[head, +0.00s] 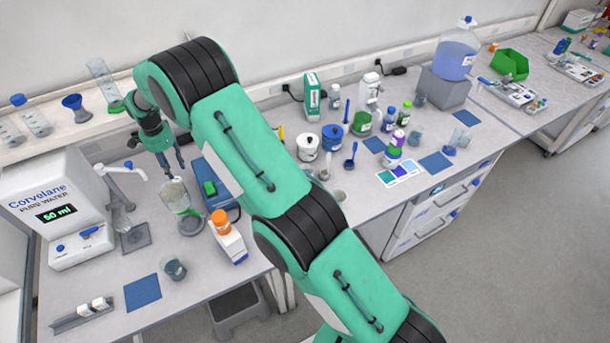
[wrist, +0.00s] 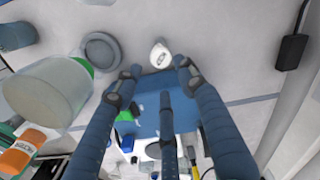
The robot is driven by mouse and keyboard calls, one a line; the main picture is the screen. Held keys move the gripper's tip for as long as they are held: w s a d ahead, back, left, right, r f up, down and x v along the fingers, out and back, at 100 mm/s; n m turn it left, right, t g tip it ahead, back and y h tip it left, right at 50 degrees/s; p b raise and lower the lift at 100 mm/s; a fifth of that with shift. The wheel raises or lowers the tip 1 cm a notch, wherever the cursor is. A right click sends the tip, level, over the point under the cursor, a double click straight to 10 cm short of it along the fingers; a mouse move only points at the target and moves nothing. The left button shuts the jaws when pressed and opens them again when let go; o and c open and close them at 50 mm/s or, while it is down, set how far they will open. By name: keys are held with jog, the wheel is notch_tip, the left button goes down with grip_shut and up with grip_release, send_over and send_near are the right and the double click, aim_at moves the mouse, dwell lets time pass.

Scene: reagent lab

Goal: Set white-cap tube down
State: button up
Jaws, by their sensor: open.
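The white cap (wrist: 160,55) shows in the wrist view just beyond and between my fingertips. It is seen from above, so the tube's body and what it stands on are hidden. There is a visible gap between the cap and the fingers. My gripper (wrist: 156,74) is open with its fingers spread. In the head view my gripper (head: 174,170) points down over the bench, behind a tall glass cylinder (head: 174,194). I cannot pick out the tube under my gripper in the head view.
The glass cylinder (wrist: 48,92) with a green ring is close left of my fingers. A blue device (head: 213,190) and an orange-capped bottle (head: 221,224) stand beside it. The water dispenser (head: 62,215) is left. A blue mat (head: 142,293) in front is clear.

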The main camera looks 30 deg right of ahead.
jog(key=s+d+r+n+t, duration=0.1)
jog(key=s+d+r, duration=0.25)
jog(key=r, duration=0.65)
jog(key=s+d+r+n, duration=0.25)
jog(key=d+r, duration=0.25)
jog(key=r, duration=0.4)
jog(key=s+d+r+n+t, duration=0.1)
jog(key=s+d+r, duration=0.3)
jog(key=s+r, duration=0.3)
jog(key=s+d+r+n, duration=0.1)
jog(key=s+d+r, duration=0.3)
jog(key=s+r, duration=0.3)
jog(key=s+d+r+n+t, duration=0.1)
jog(key=s+d+r+n, duration=0.2)
jog(key=s, duration=0.6)
jog(key=s+d+r+t, duration=0.1)
jog(key=s+d+r, duration=0.3)
jog(key=s, duration=0.5)
jog(key=s+d+f+n, duration=0.1)
jog(key=s+d, duration=0.1)
jog(key=s, duration=0.7)
jog(key=s+d+f+n+t, duration=0.1)
jog(key=s+d+f+n, duration=0.1)
jog(key=s, duration=0.7)
jog(key=shift+f, duration=0.25)
jog(key=shift+w+d+f+n, duration=0.1)
jog(key=shift+n, duration=0.15)
